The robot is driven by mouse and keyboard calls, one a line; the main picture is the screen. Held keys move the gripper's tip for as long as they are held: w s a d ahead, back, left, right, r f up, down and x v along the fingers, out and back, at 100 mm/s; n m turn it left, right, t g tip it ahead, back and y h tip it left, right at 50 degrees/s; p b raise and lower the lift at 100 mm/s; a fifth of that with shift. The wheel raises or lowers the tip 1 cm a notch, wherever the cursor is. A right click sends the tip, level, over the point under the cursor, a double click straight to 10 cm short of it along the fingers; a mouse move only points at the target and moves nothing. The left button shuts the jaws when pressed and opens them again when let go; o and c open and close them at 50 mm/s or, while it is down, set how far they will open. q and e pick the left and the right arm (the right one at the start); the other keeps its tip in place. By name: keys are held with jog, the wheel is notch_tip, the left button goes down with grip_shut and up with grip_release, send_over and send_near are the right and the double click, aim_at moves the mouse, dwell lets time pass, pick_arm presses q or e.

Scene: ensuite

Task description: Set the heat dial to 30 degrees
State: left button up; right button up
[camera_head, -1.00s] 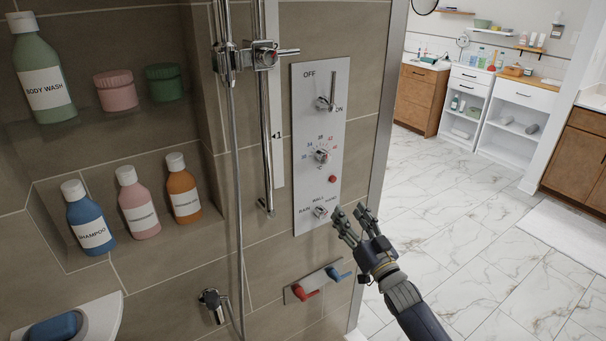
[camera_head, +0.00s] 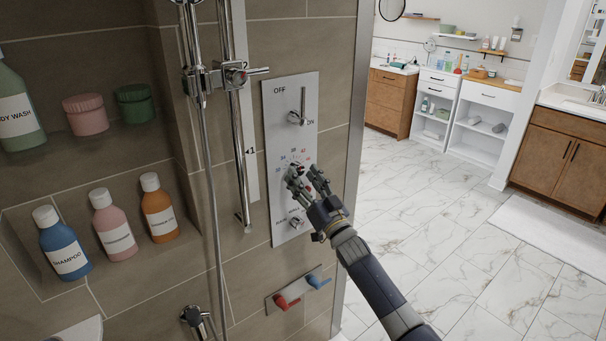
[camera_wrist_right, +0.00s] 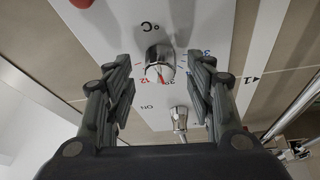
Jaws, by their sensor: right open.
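The heat dial is a round chrome knob in the middle of the white shower panel (camera_head: 282,95). In the head view it is mostly hidden behind my right gripper (camera_head: 308,177). In the right wrist view the heat dial (camera_wrist_right: 160,57) shows with a red mark and part of its number ring, and lies between the two fingers. My right gripper (camera_wrist_right: 160,90) is open around the dial, with a gap on each side. The exact setting cannot be read. My left gripper is not in view.
Above the dial is the OFF/ON lever (camera_head: 298,116); below is the spray knob (camera_head: 296,223). Red and blue taps (camera_head: 288,301) sit lower. A chrome riser rail (camera_head: 236,120) stands left of the panel. Bottles fill the niche at left; open floor lies right.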

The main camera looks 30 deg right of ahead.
jog(key=shift+w+r, duration=0.2)
jog(key=shift+w, duration=0.15)
jog(key=c, duration=1.1)
jog(key=shift+o, duration=0.2)
